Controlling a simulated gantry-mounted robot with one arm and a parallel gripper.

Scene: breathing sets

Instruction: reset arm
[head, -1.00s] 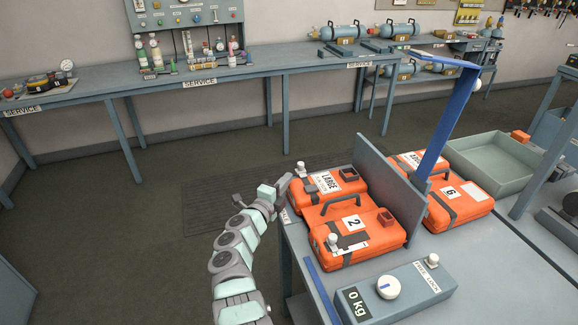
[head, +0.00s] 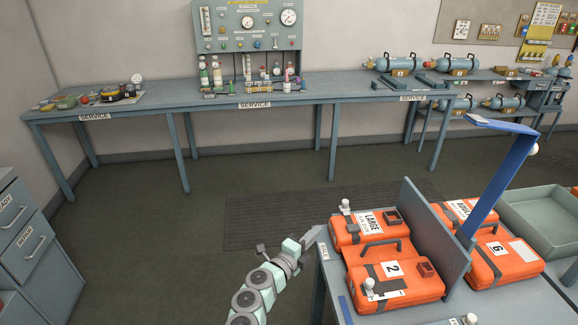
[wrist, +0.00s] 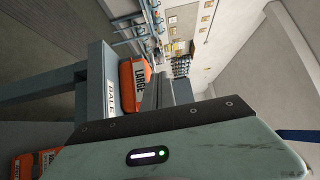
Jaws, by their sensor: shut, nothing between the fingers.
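My gripper (head: 313,236) is shut and empty at the end of my arm, in the lower middle of the head view. It appears beside the left edge of the table with the orange cases; any contact cannot be told. In the wrist view, the shut fingers (wrist: 166,92) point away from the camera, with nothing seen between them. An orange case marked LARGE (head: 350,228) and an orange case marked 2 (head: 365,291) sit on that table, close to the gripper.
A blue-grey divider (head: 433,232) and a blue post (head: 500,180) stand between the cases and case 6 (head: 510,262). A green tray (head: 550,222) is at right. A long service bench (head: 160,107) runs along the wall. Drawers (head: 40,250) stand at left. The middle floor is open.

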